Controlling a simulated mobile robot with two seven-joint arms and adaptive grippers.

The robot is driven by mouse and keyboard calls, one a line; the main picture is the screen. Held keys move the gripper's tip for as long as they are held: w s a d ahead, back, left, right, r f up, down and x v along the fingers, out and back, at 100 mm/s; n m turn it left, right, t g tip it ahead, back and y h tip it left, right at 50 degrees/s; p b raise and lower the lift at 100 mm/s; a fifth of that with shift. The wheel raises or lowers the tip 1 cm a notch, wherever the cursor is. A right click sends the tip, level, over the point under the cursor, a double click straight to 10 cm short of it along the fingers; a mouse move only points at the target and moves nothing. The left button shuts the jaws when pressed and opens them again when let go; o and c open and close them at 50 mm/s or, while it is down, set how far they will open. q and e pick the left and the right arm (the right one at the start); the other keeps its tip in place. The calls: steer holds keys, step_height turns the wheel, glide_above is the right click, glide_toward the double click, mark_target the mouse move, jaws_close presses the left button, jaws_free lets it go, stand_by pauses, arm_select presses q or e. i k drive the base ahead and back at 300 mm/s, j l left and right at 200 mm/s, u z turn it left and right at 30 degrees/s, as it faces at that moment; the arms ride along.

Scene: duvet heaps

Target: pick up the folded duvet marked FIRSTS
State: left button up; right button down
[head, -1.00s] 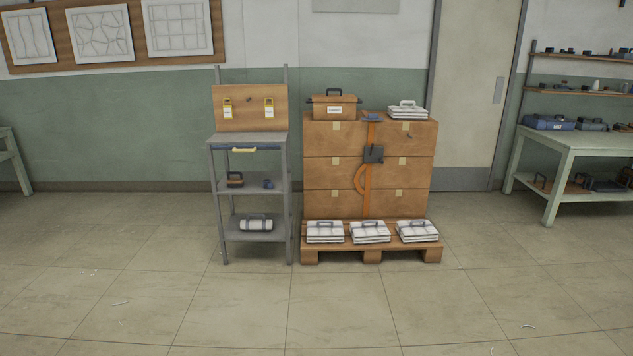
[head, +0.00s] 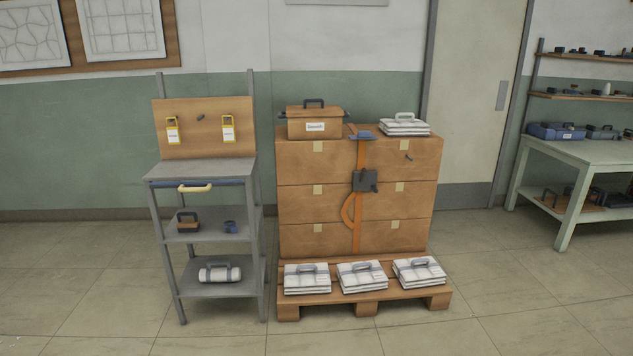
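Three folded white duvets with grey handles lie in a row on the front of a wooden pallet: a left one (head: 307,281), a middle one (head: 362,278) and a right one (head: 418,272). Another folded white duvet (head: 404,126) lies on top of the stacked brown boxes, at their right. Small labels on them are too small to read, so I cannot tell which is marked FIRSTS. A rolled white bundle (head: 220,273) with a dark handle lies on the grey stand's bottom shelf. Neither of my grippers is in view.
The pallet (head: 365,308) carries brown boxes (head: 310,202) with an orange strap, and a lidded box (head: 315,124) on top. A grey shelf stand (head: 200,170) is at the left. A green table (head: 580,152) is at the right. The floor in front is clear.

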mark_target(305, 278)
steer(key=i+z, duration=0.15)
steer(key=i, duration=0.7)
steer(key=i+j+z, duration=0.1)
steer(key=i, duration=0.7)
